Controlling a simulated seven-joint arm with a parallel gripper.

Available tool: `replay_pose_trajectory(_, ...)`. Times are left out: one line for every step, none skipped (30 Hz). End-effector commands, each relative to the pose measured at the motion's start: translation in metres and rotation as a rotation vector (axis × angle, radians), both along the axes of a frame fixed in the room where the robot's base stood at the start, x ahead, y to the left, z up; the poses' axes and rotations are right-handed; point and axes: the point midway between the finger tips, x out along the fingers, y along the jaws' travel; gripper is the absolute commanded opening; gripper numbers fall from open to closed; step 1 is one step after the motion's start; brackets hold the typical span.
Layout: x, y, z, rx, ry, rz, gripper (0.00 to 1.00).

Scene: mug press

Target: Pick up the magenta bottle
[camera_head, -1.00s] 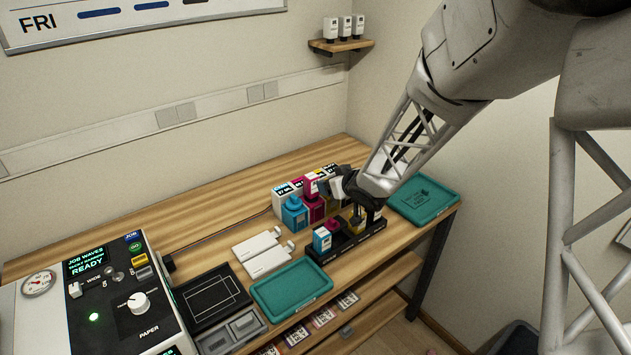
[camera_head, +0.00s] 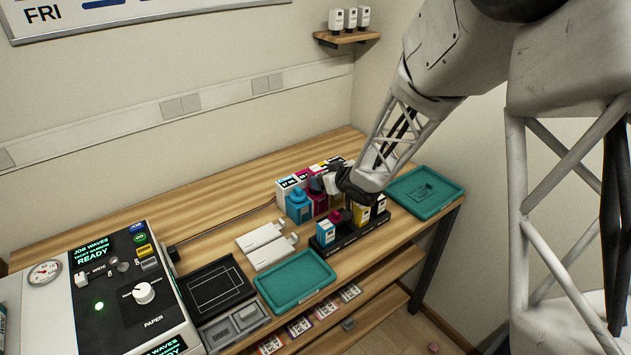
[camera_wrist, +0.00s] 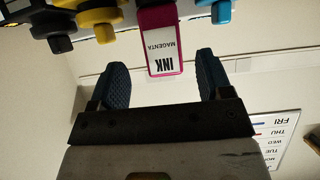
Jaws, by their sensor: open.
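The magenta bottle (camera_head: 319,206) stands on the wooden table beside the cyan bottle (camera_head: 298,205); its top is partly hidden by my gripper. In the wrist view, which is upside down, a magenta item labelled INK MAGENTA (camera_wrist: 163,45) lies between and slightly beyond my fingertips; I cannot tell whether it is the bottle itself. My gripper (camera_wrist: 164,75) is open, with clear gaps between both dark blue fingers and that item. In the head view my gripper (camera_head: 328,184) is above the bottle row, its fingers hard to make out.
Cartons (camera_head: 287,183) stand close behind the bottles. A black rack (camera_head: 350,240) with small coloured containers stands in front. Yellow (camera_wrist: 103,33) and cyan (camera_wrist: 221,12) caps are close on either side. Teal trays lie at front (camera_head: 296,303) and right (camera_head: 425,210).

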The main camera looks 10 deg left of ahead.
Motion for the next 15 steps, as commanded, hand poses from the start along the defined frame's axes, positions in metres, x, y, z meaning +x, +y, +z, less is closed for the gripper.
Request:
replay_pose_trajectory(0.0016, 0.0017, -0.0015, 0.000, 0.000, 0.000, 0.72)
replay_pose_trajectory(0.0022, 0.0022, -0.0019, 0.000, 0.000, 0.000, 0.72)
replay_pose_trajectory(0.0028, 0.0027, -0.0023, 0.000, 0.000, 0.000, 0.72)
replay_pose_trajectory(0.0030, 0.0028, -0.0025, 0.000, 0.000, 0.000, 0.72)
replay_pose_trajectory(0.0030, 0.0029, -0.0026, 0.000, 0.000, 0.000, 0.72)
replay_pose_trajectory(0.0030, 0.0028, -0.0025, 0.000, 0.000, 0.000, 0.72)
replay_pose_trajectory(0.0031, 0.0028, -0.0025, 0.000, 0.000, 0.000, 0.72)
replay_pose_trajectory(0.0029, 0.0028, -0.0024, 0.000, 0.000, 0.000, 0.72)
replay_pose_trajectory(0.0030, 0.0027, -0.0024, 0.000, 0.000, 0.000, 0.72)
replay_pose_trajectory(0.0029, 0.0026, -0.0024, 0.000, 0.000, 0.000, 0.72)
replay_pose_trajectory(0.0029, 0.0026, -0.0025, 0.000, 0.000, 0.000, 0.72)
replay_pose_trajectory(0.0030, 0.0027, -0.0024, 0.000, 0.000, 0.000, 0.72)
replay_pose_trajectory(0.0030, 0.0029, -0.0026, 0.000, 0.000, 0.000, 0.72)
replay_pose_trajectory(0.0033, 0.0031, -0.0028, 0.000, 0.000, 0.000, 0.72)
replay_pose_trajectory(0.0036, 0.0037, -0.0033, -0.001, 0.001, 0.000, 0.72)
